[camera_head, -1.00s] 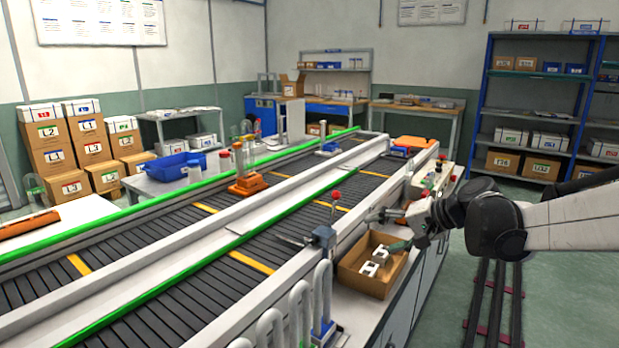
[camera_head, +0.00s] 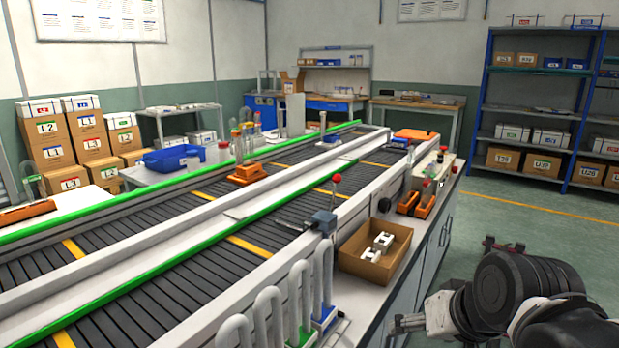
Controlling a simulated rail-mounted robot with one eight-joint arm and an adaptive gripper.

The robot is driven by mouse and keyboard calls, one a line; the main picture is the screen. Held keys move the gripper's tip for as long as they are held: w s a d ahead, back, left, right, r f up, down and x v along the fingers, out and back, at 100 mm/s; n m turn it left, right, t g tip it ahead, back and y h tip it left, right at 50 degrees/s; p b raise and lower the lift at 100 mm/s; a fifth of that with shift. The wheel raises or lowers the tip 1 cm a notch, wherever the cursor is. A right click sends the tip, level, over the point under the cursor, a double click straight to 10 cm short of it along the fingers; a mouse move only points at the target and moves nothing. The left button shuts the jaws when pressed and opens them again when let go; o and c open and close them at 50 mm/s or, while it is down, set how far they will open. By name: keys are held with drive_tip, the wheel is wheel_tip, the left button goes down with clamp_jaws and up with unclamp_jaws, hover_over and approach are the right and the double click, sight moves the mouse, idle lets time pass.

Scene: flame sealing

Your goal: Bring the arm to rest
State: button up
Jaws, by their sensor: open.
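My gripper (camera_head: 408,322) is low at the right, beside the front of the long bench and apart from the cardboard tray. Its fingers show only small and partly, pointing left, and I see nothing held between them. My dark wrist and arm fill the lower right corner and hide the floor behind them.
A cardboard tray (camera_head: 362,270) with white parts (camera_head: 377,247) stands on the bench edge, near orange holders (camera_head: 416,203). Upright glass tubes (camera_head: 300,300) stand at the front. A conveyor (camera_head: 130,265) runs along the left.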

drive_tip(key=s+d+f+n+h, duration=0.1)
drive_tip(key=s+d+f, duration=0.15)
drive_tip(key=s, duration=0.25)
wheel_tip(320, 180, up, 13)
drive_tip(key=a+p, duration=0.1)
drive_tip(key=p, duration=1.1)
drive_tip(key=shift+w+t, duration=0.3)
drive_tip(key=shift+w, duration=0.1)
drive_tip(key=shift+f, duration=0.1)
drive_tip(key=shift+c, duration=0.2)
